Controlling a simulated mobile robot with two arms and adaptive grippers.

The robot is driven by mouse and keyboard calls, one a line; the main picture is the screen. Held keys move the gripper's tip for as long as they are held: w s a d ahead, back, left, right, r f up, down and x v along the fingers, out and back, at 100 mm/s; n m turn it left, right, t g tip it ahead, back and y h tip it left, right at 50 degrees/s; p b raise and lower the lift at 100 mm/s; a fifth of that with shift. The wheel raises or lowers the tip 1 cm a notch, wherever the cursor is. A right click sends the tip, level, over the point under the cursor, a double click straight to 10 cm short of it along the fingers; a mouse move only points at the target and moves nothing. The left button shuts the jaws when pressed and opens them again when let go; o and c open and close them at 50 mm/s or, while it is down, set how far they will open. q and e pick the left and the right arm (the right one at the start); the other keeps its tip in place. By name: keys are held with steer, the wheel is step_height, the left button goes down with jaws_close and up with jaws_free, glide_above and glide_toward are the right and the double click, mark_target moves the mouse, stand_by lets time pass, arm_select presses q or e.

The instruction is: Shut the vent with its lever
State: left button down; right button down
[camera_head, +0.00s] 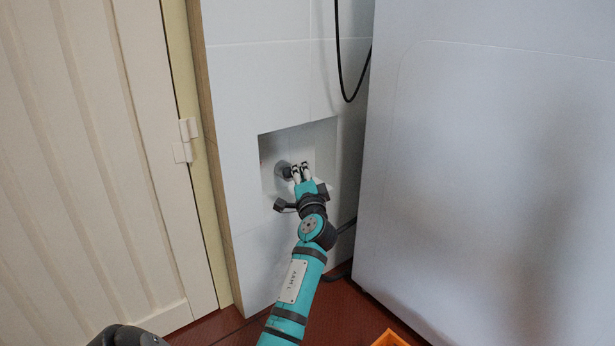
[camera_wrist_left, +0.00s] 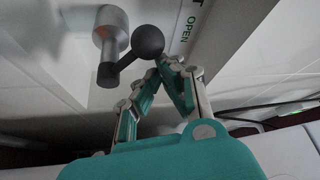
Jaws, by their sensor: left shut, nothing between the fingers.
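The vent lever shows in the left wrist view as a dark arm with a round black knob (camera_wrist_left: 147,41) on a light metal post (camera_wrist_left: 110,28). Green letters reading "OPEN" are on the panel beside the knob. In the head view the dark lever (camera_head: 282,170) sits inside a square recess in the white wall, partly hidden by my gripper. My left gripper (camera_head: 300,172) reaches into the recess, just right of the lever. In the left wrist view my left gripper (camera_wrist_left: 157,73) is shut and empty, its fingertips close below the knob; whether they touch it is unclear. My right gripper is not in view.
The tiled white wall (camera_head: 255,95) surrounds the recess, whose edges lie close around my gripper. A large white appliance-like body (camera_head: 490,190) stands at the right. A cream panelled door (camera_head: 85,170) is at the left. A black cable (camera_head: 340,75) hangs above. An orange object (camera_head: 390,339) is at the bottom.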

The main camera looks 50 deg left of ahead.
arm_select(q)
steer(key=shift+s+a+f, duration=0.1)
steer(key=shift+s+f, duration=1.3)
steer(key=shift+s, duration=0.05)
steer(key=shift+f, duration=0.1)
step_height(320, 180, up, 10)
glide_above(292, 176)
steer(key=v, duration=0.2)
steer(key=shift+r, duration=0.25)
stand_by(0.4)
